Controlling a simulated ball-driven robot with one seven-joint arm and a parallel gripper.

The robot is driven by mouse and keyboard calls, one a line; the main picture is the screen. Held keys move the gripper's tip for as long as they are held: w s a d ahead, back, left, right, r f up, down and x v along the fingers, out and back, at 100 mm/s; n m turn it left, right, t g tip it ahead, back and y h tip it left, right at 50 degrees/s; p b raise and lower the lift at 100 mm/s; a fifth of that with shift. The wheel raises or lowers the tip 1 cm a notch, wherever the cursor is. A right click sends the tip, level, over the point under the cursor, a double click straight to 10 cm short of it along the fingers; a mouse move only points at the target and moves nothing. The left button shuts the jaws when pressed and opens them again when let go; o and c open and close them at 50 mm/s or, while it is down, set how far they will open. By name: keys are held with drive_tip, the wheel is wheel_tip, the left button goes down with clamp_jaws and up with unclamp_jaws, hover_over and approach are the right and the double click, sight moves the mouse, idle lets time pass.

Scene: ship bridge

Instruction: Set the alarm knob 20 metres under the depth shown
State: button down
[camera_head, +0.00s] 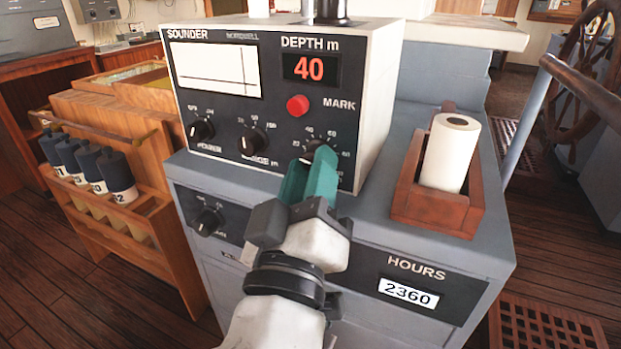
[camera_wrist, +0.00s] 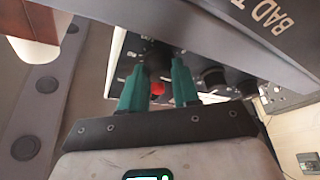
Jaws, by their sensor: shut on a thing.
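The grey sounder (camera_head: 285,95) stands on a cabinet, and its red depth display (camera_head: 309,69) reads 40. The alarm knob (camera_head: 316,147) is a small dark knob at the lower right of its face, with a scale around it on which 40 and 60 can be made out. My gripper (camera_head: 312,168) is shut on this knob, its green fingers covering most of it. The knob's pointer and the lower scale are hidden. In the wrist view my gripper's fingers (camera_wrist: 158,78) reach the panel, with the red button (camera_wrist: 157,89) showing between them.
The red mark button (camera_head: 298,105) is just above the knob. The range knob (camera_head: 250,142) and power knob (camera_head: 201,131) are to the left. A paper roll (camera_head: 449,152) stands in a wooden holder (camera_head: 432,209) on the right of the cabinet top.

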drive_tip(key=shift+f, duration=0.1)
drive_tip(key=c, duration=0.8)
unclamp_jaws()
drive_tip(key=v, duration=1)
drive_tip(key=shift+s+a+f+b, duration=0.1)
drive_tip(key=shift+s+b, duration=0.2)
drive_tip(key=shift+s, duration=0.05)
